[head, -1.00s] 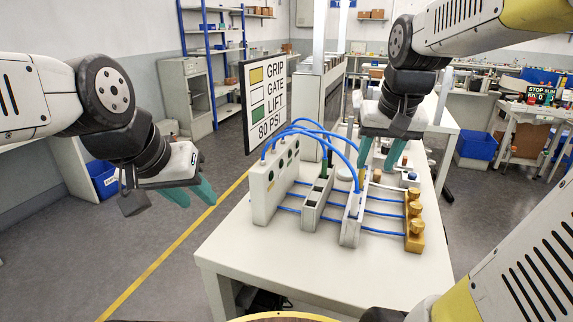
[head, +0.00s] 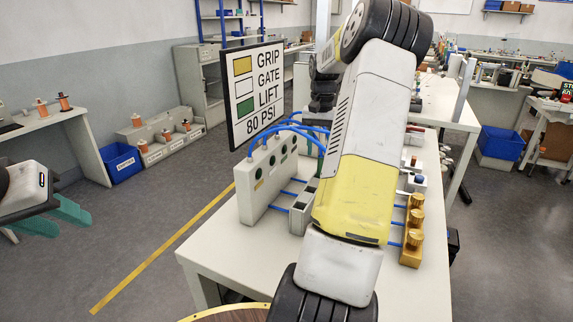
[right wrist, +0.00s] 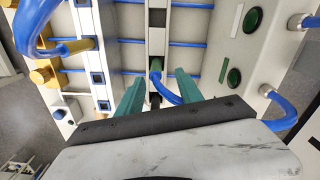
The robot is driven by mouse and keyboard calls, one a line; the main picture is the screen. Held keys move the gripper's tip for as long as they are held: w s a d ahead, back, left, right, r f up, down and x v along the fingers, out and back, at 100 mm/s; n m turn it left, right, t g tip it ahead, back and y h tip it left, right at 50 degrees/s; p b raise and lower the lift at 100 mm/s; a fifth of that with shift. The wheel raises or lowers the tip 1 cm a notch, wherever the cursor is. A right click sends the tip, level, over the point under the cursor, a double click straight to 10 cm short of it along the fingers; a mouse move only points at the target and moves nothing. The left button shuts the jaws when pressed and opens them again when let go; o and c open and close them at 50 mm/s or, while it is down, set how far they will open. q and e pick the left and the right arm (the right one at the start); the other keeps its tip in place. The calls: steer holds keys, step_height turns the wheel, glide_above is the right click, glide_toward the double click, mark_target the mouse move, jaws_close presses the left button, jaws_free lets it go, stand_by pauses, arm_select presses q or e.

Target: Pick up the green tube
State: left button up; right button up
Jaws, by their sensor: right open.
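A small green piece that looks like the green tube (right wrist: 155,64) shows in the right wrist view. In the head view, my right arm hides the right gripper and most of the middle block. My left gripper (head: 74,226) is open and empty at the far left, away from the table.
A white block with green ports (head: 265,178) stands left on the white table (head: 225,250). Blue tubes (head: 290,130) arch from it. A brass block with knobs (head: 412,240) stands right. A sign (head: 254,88) rises behind. The table's front left is clear.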

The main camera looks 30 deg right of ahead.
mark_target(321, 156)
steer(key=f, duration=0.5)
steer(key=shift+s+d+f, duration=0.2)
steer(key=shift+s+f, duration=0.15)
steer(key=shift+s, duration=0.05)
steer(key=shift+f, duration=0.55)
jaws_close()
